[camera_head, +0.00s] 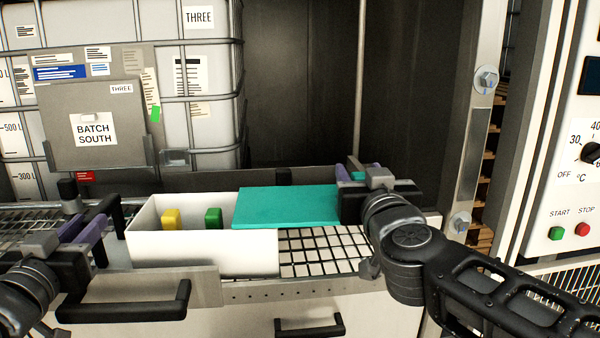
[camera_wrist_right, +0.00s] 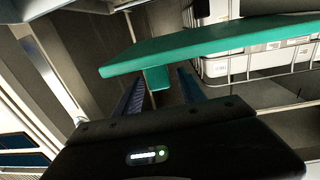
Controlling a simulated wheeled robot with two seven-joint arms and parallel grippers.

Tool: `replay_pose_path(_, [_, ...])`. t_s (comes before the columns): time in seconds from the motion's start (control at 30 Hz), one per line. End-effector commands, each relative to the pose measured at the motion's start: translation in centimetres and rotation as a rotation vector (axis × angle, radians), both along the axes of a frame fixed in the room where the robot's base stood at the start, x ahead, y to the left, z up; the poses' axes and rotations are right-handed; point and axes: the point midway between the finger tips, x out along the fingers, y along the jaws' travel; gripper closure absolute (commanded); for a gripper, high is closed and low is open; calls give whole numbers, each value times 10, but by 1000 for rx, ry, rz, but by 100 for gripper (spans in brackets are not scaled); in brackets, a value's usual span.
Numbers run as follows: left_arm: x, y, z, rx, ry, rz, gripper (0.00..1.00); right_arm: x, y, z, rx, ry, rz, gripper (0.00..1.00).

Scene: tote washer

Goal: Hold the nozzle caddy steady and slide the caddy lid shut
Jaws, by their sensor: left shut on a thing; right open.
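The white nozzle caddy (camera_head: 200,250) sits on a wire rack, its left part uncovered. A yellow nozzle (camera_head: 171,218) and a green nozzle (camera_head: 213,217) show inside. The teal lid (camera_head: 285,207) lies over the caddy's right part and overhangs to the right. My left gripper (camera_head: 104,214) is shut at the caddy's left end, on what looks like its black handle (camera_head: 118,215). My right gripper (camera_head: 343,183) is open at the lid's right end. In the right wrist view, the lid (camera_wrist_right: 215,46) has a teal tab (camera_wrist_right: 157,78) between the spread fingers; contact is unclear.
Wire rack (camera_head: 325,248) shows bare right of the caddy. A metal front rail (camera_head: 300,290) and black drawer handles lie in front. Behind stand a caged white tank (camera_head: 210,85) and a grey panel marked BATCH SOUTH (camera_head: 95,150). A control panel (camera_head: 570,190) is at right.

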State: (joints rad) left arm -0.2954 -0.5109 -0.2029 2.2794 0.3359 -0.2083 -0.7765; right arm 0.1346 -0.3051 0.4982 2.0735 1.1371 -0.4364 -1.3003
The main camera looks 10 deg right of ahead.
Motion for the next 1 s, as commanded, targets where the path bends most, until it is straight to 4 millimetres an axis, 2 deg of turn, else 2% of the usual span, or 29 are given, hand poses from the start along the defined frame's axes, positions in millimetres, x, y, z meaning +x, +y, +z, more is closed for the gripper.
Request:
replay_pose_path(0.03, [1, -2, -9, 0, 19, -7, 100, 0, 0, -1, 0, 0, 0, 53])
replay_pose_path(0.13, [1, -2, -9, 0, 19, -7, 100, 0, 0, -1, 0, 0, 0, 54])
replay_pose_path(0.7, [1, -2, -9, 0, 19, -6, 100, 0, 0, -1, 1, 1, -1, 100])
replay_pose_path(1.0, [1, -2, -9, 0, 19, -6, 100, 0, -1, -1, 1, 1, -1, 100])
